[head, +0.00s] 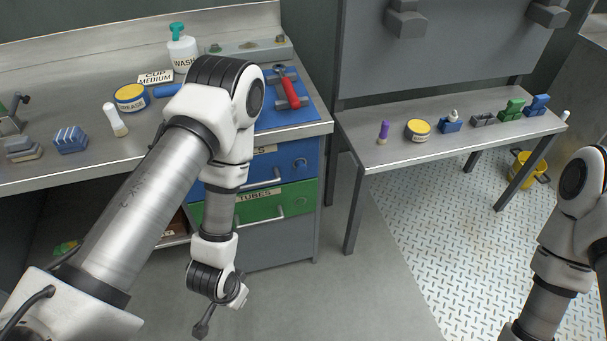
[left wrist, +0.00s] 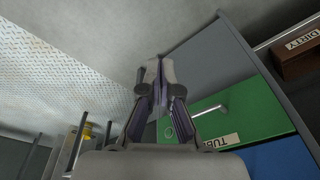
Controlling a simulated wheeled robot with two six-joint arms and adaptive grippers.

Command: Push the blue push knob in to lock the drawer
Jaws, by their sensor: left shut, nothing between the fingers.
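The blue push knob (head: 300,164) is on the right part of the blue drawer (head: 285,172) front in the head view. The blue drawer looks closed, above the green drawer (head: 292,199); my left arm covers part of both. My left gripper (head: 203,323) is low in front of the cabinet, below and left of the knob and well apart from it. In the left wrist view it (left wrist: 158,70) is shut and empty. There the green drawer (left wrist: 240,108) and a corner of the blue drawer (left wrist: 282,158) show, but not the blue knob. My right gripper is out of view.
A side table (head: 375,155) with small items stands to the right. Floor before the cabinet is clear.

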